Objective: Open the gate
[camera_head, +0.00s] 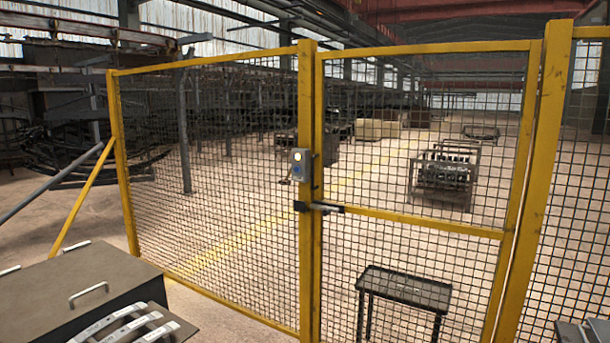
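The gate (428,208) is a yellow-framed wire mesh panel in the middle right of the head view. It appears shut, its left edge lined up with a yellow post (306,240). A dark latch handle (327,207) sits across the gate's left edge at about mid-height. Just above it, a small grey control box (300,165) with a lit yellow-white button and a blue button is fixed to the post. My gripper is not in view.
A yellow mesh fence (215,180) runs left of the gate, and more fence stands right. A grey box with handles (80,285) is at the lower left. Beyond the mesh are a small black table (405,287), a rack (445,172) and open floor.

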